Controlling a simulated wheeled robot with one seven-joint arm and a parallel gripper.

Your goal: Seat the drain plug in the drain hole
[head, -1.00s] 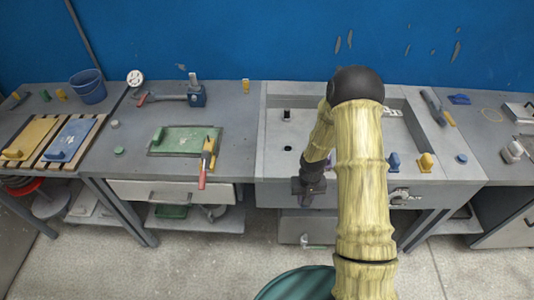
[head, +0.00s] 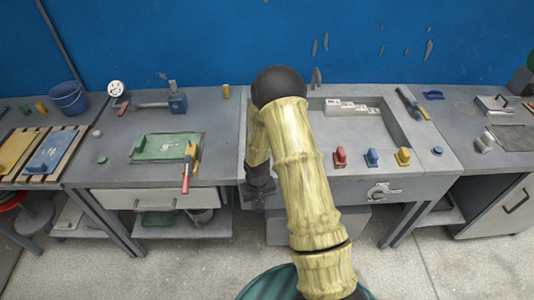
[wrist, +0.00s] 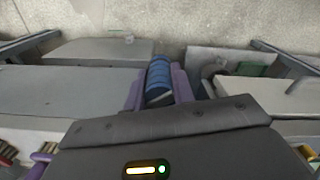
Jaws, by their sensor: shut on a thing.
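My gripper (wrist: 158,85) is shut on a blue ribbed cylinder (wrist: 159,76), apparently the drain plug, held between its purple fingers in the wrist view. In the head view my gripper (head: 259,197) hangs low at the front edge of the grey panel mould (head: 335,192), left of its middle. The plug cannot be made out there. The drain hole is hidden in the head view, behind my arm, and does not show in the wrist view.
Red (head: 340,157), blue (head: 372,157) and yellow (head: 404,156) handled pieces stand along the mould's front. A white stepped block (head: 353,107) lies at its back. A green board (head: 166,147) with a yellow-and-red tool (head: 188,165) lies on the left bench.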

